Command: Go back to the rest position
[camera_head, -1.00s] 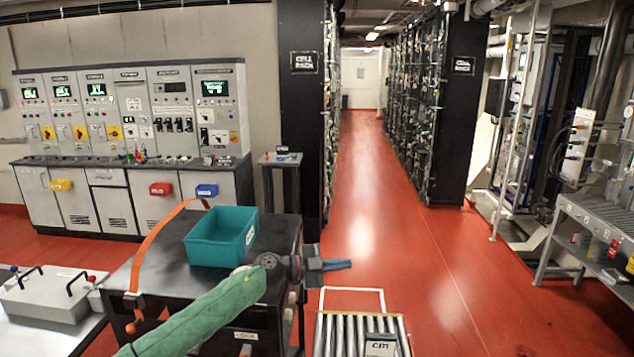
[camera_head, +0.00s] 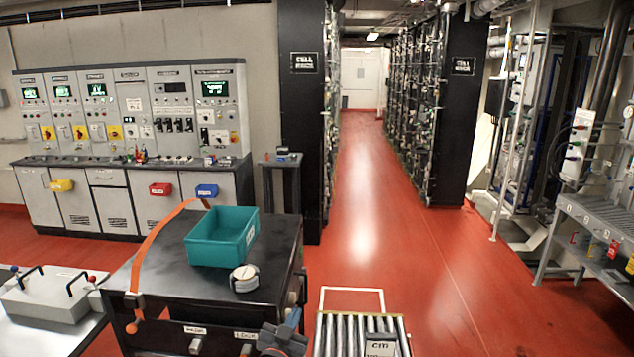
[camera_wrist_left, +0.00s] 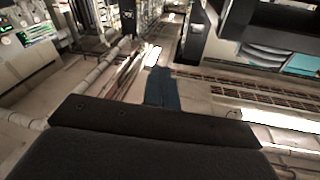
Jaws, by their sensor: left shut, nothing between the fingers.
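My left gripper (camera_head: 290,325) shows at the bottom of the head view, low in front of the black cart (camera_head: 170,275). Its blue fingers are together with nothing between them. In the left wrist view the shut fingers (camera_wrist_left: 160,88) point out over the floor. The rest of the left arm is out of the head view. My right gripper is not in view.
A teal bin (camera_head: 222,238), a round white-topped object (camera_head: 244,278) and an orange strap (camera_head: 160,235) are on the cart. A roller conveyor (camera_head: 345,335) stands right of it. The red aisle floor (camera_head: 370,210) is clear. A grey rack (camera_head: 600,235) stands at right.

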